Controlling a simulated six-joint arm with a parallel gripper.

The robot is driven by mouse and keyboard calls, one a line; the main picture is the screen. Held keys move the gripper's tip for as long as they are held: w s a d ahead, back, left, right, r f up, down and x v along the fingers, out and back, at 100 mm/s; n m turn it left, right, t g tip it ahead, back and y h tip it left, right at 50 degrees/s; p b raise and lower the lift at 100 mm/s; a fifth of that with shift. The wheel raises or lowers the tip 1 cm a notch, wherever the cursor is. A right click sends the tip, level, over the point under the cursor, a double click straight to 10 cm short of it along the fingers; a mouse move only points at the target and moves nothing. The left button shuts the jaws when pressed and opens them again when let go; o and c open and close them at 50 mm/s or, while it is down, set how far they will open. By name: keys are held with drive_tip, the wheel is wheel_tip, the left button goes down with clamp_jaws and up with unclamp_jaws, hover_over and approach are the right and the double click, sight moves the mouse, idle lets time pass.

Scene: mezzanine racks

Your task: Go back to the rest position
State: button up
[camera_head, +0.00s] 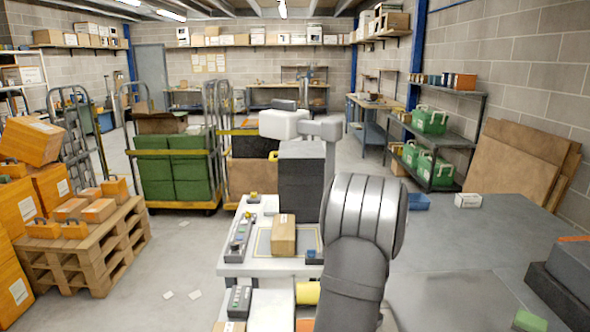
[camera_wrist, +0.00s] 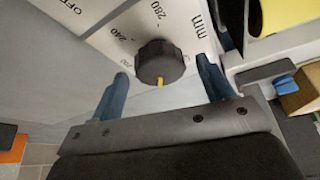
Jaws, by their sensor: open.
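In the wrist view my gripper (camera_wrist: 162,68) is open, with one blue finger on each side of a black round knob (camera_wrist: 160,60). The knob has a yellow mark at its lower edge. There are visible gaps between the knob and both fingers. The knob sits on a white dial plate (camera_wrist: 115,38) printed with 240, 280, mm and part of a word. I cannot make out my fingers in the head view.
In the head view a small cardboard box (camera_head: 284,236) stands on a white worktable (camera_head: 232,268). A yellow cylinder (camera_head: 307,293) lies near its front. An orange-loaded pallet (camera_head: 85,262) is on the left. A green-loaded trolley (camera_head: 180,203) stands behind. Racks with green crates (camera_head: 429,121) are on the right.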

drive_tip(key=shift+w+f, duration=0.15)
drive_tip(key=shift+f, duration=0.25)
drive_tip(key=v, duration=1.8)
drive_tip(key=x, duration=1.8)
drive_tip(key=shift+f, duration=0.15)
drive_tip(key=shift+m, duration=0.4)
drive_tip(key=shift+w+a+m+g+h, duration=0.15)
drive_tip(key=shift+m+h, duration=0.3)
drive_tip(key=shift+m, duration=0.65)
drive_tip(key=shift+s+d+m+g+h, duration=0.1)
drive_tip(key=shift+m+g+h, duration=0.25)
drive_tip(key=shift+m, duration=0.75)
drive_tip(key=m+g, duration=0.1)
drive_tip(key=m, duration=0.2)
drive_tip(key=m+g+h, duration=0.1)
drive_tip(key=m, duration=0.2)
drive_tip(key=shift+w+a+m+h, duration=0.15)
drive_tip(key=shift+w+m+h, duration=0.05)
drive_tip(key=shift+m+h, duration=0.1)
drive_tip(key=shift+a+r, duration=0.2)
drive_tip(key=shift+r, duration=0.45)
